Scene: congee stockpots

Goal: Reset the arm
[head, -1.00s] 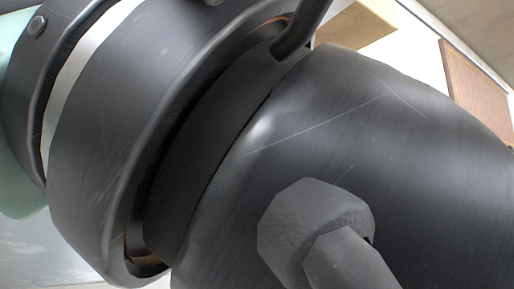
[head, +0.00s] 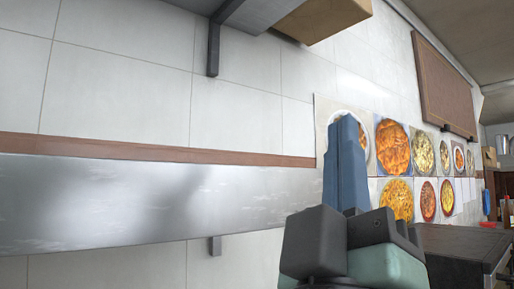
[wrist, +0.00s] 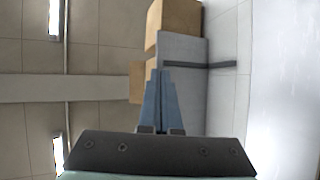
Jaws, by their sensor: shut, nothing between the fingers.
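My gripper (head: 346,122) is raised in the head view, its blue-grey fingers together and pointing up in front of the tiled wall. Its dark and teal body is at the bottom, cut off by the frame edge. In the wrist view the fingers (wrist: 158,76) also lie together, with nothing between them. No stockpot shows in either view now.
A steel panel (head: 150,205) runs along the tiled wall. A bracketed shelf (head: 232,14) with a cardboard box (head: 325,17) is above. Food pictures (head: 393,147) and a brown board (head: 443,88) hang right, above a dark counter (head: 455,245). Ceiling lights (wrist: 56,18) show in the wrist view.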

